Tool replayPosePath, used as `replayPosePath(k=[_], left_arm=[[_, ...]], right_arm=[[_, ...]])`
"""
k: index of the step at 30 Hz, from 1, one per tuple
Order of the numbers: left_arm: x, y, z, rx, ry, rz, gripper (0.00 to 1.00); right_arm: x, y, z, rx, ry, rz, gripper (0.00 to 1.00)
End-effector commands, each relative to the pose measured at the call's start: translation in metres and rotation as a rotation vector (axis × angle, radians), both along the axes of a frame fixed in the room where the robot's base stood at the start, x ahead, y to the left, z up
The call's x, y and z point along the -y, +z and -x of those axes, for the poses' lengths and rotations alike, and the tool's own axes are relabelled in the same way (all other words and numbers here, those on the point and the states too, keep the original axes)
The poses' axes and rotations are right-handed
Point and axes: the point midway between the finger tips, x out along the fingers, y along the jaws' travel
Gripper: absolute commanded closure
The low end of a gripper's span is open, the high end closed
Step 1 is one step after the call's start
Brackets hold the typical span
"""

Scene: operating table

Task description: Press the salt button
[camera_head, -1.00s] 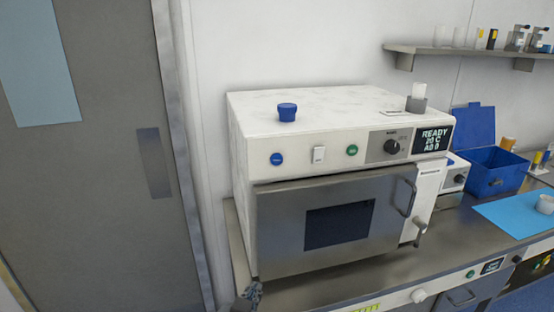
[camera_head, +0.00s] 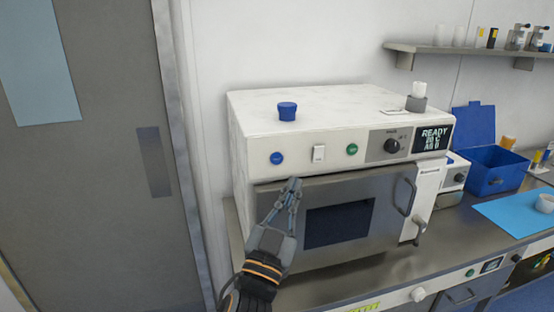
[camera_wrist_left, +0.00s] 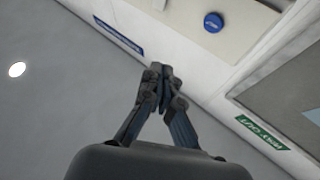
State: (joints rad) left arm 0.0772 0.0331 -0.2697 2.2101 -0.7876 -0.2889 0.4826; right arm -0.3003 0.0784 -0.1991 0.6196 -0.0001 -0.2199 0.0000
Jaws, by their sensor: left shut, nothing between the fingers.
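The white machine (camera_head: 240,140) has a front panel with a round blue button (camera_head: 277,158), a white rocker switch (camera_head: 319,154) and a round green button (camera_head: 352,150). Their lettering is too small to read, so I cannot tell which one is salt. My left gripper (camera_head: 294,182) is shut and empty, in front of the machine's door, just below and right of the blue button in the picture and apart from it. In the left wrist view, the closed fingertips (camera_wrist_left: 161,72) point toward a white surface, with a round blue button (camera_wrist_left: 213,22) beyond. My right gripper is not in view.
The steel door (camera_head: 275,200) has a handle (camera_head: 412,195) at its right. A dial (camera_head: 392,146) and a display (camera_head: 433,140) are right of the buttons. A blue knob-like piece (camera_head: 287,111) stands on top. A grey door (camera_head: 100,200) is at the left.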

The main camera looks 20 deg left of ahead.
Motion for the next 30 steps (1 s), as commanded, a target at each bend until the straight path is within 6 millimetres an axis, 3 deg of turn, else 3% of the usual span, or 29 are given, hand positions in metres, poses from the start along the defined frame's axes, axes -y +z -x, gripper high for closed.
replayPosePath(k=[8,21,30], left_arm=[[-0.006,0.000,-0.008,-0.001,0.002,-0.002,1.00],[-0.039,-0.001,-0.057,-0.002,0.003,-0.002,1.00],[-0.049,-0.001,-0.073,-0.002,0.001,0.001,1.00]], right_arm=[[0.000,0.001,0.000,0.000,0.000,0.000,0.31],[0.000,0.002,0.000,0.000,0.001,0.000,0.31],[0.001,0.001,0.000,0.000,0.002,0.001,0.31]])
